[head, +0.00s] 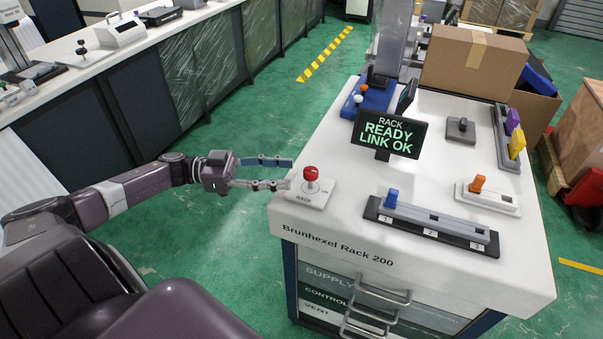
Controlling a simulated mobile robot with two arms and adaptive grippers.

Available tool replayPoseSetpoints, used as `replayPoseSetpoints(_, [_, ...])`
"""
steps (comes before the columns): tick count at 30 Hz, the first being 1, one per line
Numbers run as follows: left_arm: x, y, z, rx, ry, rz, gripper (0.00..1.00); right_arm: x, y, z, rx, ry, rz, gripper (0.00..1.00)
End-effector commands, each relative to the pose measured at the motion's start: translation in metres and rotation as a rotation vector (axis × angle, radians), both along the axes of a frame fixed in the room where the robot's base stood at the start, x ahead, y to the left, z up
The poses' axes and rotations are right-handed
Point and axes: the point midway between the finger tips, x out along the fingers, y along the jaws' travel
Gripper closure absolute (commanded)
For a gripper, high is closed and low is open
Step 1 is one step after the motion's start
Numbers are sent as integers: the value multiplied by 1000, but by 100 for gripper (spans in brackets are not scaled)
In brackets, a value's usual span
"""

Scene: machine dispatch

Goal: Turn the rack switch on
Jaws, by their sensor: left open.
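The rack switch (310,185) is a red-knobbed lever on a white plate marked RACK, at the near left corner of the white cabinet top. Its lever looks about upright; I cannot tell its exact setting. The small display (390,135) behind it reads "RACK READY LINK OK" in green. My left gripper (290,173) comes in from the left with its two fingers apart and empty. Its fingertips are just left of the red knob, and I cannot tell whether they touch the switch plate. My right gripper is not in view.
On the cabinet top (350,225) stand a blue-handled slider (391,198) with numbered positions, an orange-handled switch (478,184), a grey block (461,129) and purple and yellow levers. A cardboard box (474,62) stands at the back. Green floor lies left of the cabinet.

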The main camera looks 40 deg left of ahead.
Motion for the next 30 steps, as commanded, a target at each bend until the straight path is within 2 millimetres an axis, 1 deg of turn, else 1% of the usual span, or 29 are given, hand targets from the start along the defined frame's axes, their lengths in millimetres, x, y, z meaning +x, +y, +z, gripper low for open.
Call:
replayPoseSetpoints(1, [-6,10,-1,1,3,3,57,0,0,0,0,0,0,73])
replayPoseSetpoints(3, [-13,20,-1,3,3,2,57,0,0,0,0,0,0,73])
replayPoseSetpoints(6, [-19,31,-1,0,1,2,57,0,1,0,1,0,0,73])
replayPoseSetpoints(9, [-24,37,0,1,1,0,57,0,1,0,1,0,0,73])
replayPoseSetpoints(13, [-26,40,0,1,-1,-1,57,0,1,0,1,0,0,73])
replayPoseSetpoints(30, [-26,39,0,0,-1,0,57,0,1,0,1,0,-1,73])
